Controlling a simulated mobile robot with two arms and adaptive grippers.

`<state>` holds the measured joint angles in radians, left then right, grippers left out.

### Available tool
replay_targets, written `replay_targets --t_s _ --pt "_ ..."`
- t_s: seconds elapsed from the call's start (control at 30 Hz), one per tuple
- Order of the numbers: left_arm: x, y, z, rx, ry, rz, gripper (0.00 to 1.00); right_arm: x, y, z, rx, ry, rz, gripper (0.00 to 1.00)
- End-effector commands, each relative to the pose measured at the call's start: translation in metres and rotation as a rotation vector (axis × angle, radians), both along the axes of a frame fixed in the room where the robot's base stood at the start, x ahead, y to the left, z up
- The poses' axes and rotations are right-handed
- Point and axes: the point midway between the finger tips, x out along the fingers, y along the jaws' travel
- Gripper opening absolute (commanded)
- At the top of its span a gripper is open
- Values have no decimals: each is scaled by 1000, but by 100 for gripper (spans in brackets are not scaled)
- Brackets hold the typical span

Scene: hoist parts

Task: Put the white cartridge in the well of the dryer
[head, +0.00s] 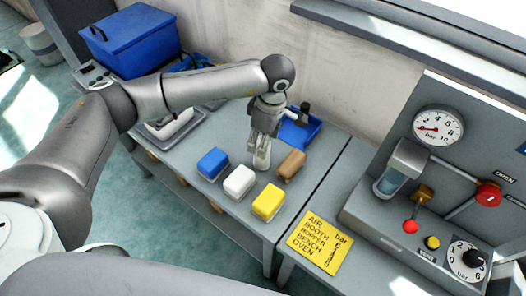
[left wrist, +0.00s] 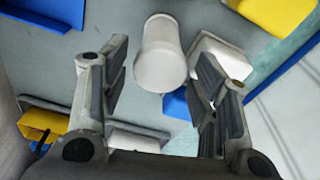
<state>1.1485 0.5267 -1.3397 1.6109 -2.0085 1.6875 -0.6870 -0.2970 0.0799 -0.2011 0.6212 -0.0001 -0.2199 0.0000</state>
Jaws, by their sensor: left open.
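The white cartridge appears to be the pale cylinder (head: 262,155) standing on the grey bench in the head view, behind the row of coloured blocks. The same cylinder (left wrist: 160,60) shows in the left wrist view. My left gripper (head: 265,137) is above it and pointing down. In the left wrist view, its two fingers (left wrist: 160,75) are apart, with the cylinder in the gap between them; I see no clear contact. The dryer seems to be the unit with a clear bluish bowl (head: 390,180) on the grey panel at right; its well is not clearly visible. My right gripper is not in view.
Blue (head: 212,163), white (head: 239,181), yellow (head: 268,202) and brown (head: 291,165) blocks stand close around the cylinder. A blue tray (head: 300,130) lies behind. A yellow sign (head: 320,242), gauge (head: 438,126) and red knob (head: 488,194) are at right.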

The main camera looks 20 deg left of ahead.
Motion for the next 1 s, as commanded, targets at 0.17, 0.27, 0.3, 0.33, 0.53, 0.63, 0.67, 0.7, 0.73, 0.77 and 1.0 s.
replay_targets --t_s 0.17,0.27,0.3,0.33,0.53,0.63,0.67,0.7,0.73,0.77,1.0 --pt "0 2 -16 0 0 -2 56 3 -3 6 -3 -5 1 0" --pt "0 3 -21 0 1 -1 56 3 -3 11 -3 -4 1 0" --pt "-1 4 -25 0 3 -2 56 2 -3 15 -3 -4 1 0" --pt "-1 5 -29 2 4 -2 56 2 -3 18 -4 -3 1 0" --pt "0 9 -58 0 3 -1 56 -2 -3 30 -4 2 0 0" --pt "1 10 -66 0 0 -4 56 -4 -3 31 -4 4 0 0" --pt "1 10 -67 -1 1 -4 56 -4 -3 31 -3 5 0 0" --pt "1 10 -68 -1 0 -4 56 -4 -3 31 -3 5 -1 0" --pt "1 10 -69 -1 0 -4 56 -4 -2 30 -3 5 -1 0" --pt "1 10 -69 -1 0 -4 56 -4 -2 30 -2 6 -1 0" --pt "1 10 -69 0 -1 -4 41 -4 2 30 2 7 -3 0"
